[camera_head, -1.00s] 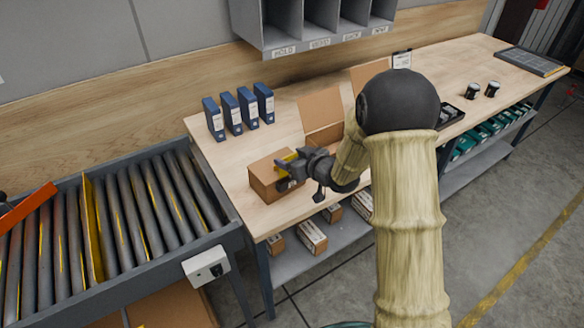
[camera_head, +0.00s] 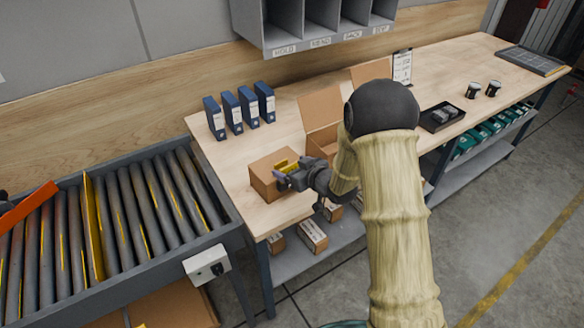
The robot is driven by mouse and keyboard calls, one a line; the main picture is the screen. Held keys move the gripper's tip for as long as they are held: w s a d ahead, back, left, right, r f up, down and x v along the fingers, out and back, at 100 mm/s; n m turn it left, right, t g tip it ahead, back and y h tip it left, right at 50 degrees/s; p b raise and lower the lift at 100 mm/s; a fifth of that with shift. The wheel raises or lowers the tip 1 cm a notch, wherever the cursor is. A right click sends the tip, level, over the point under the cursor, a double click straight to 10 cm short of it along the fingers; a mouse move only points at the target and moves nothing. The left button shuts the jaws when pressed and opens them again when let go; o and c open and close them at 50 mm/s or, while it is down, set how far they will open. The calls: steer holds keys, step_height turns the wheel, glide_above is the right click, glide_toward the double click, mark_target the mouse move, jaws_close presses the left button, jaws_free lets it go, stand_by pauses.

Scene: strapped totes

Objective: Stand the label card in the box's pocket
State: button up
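A brown cardboard box (camera_head: 265,186) stands on the bench near its left front end. My gripper (camera_head: 281,180) is at the box's right side, close against it or just above its edge. A small yellow piece (camera_head: 288,166) shows at the gripper's fingers, over the box's top right edge. It may be the label card or part of the pocket; I cannot tell which. Whether the fingers hold it is too small to see. No pocket can be made out clearly.
An open carton (camera_head: 322,110) stands right of the box, partly behind my arm. A roller conveyor (camera_head: 130,215) adjoins the bench at left.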

steer(key=shift+r, duration=0.1)
steer(key=b+v, duration=0.2)
steer(key=v, duration=1)
steer(key=shift+s, duration=0.15)
steer(key=s+d+m+h, duration=0.2)
steer(key=d+m+h, duration=0.1)
steer(key=d+h, duration=0.25)
steer(key=s+d+m+g+h, duration=0.1)
steer(key=s+d+m+g, duration=0.1)
steer(key=s, duration=0.6)
steer(key=s+d+m+g+h, duration=0.2)
steer(key=s+g, duration=0.3)
steer(key=s, duration=0.3)
steer(key=shift+s+d+m+g, duration=0.3)
steer(key=shift+d+m, duration=0.1)
steer(key=shift+d, duration=0.05)
